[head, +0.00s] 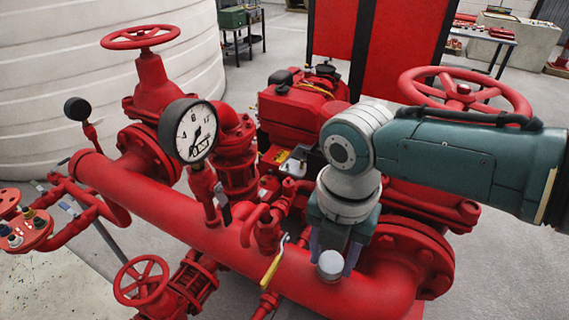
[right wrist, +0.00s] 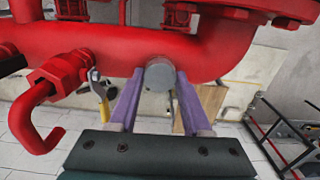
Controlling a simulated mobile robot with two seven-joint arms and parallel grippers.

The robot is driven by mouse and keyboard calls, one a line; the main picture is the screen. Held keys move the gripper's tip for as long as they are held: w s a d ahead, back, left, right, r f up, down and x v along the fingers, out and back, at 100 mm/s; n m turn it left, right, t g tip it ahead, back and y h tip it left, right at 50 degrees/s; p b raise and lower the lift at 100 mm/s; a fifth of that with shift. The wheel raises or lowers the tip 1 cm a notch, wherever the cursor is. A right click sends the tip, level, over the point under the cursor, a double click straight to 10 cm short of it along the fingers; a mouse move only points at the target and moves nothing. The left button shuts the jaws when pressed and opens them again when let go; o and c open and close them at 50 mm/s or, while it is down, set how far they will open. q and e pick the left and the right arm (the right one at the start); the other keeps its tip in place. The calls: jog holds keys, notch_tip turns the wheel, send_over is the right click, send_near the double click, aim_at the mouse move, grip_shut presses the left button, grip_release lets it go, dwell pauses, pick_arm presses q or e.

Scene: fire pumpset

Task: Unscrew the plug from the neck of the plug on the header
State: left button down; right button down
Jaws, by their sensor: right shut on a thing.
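The plug (head: 330,265) is a light grey round cap at the red header pipe (head: 215,240), towards its right end. My right gripper (head: 333,258) comes down from above, and its two purple fingers are shut on the plug from both sides. In the right wrist view, the grey plug (right wrist: 160,75) sits between the fingertips (right wrist: 160,84), against the red header (right wrist: 110,45). The neck under the plug is hidden, so I cannot tell how far the thread is engaged. My left gripper is not in view.
A yellow-handled valve (head: 272,268) is close to the left of my right gripper. A pressure gauge (head: 188,130) stands up from the header. Red handwheels (head: 464,92) rise behind my right arm and at the lower left (head: 140,280). A white tank (head: 60,80) fills the back left.

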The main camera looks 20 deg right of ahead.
jog(key=n+b, duration=0.1)
jog(key=n, duration=0.2)
jog(key=shift+f, duration=0.1)
jog(key=shift+n, duration=0.8)
jog(key=n+b, duration=0.1)
jog(key=n, duration=0.2)
jog(key=shift+n, duration=0.8)
jog(key=shift+c, duration=2.4)
grip_release()
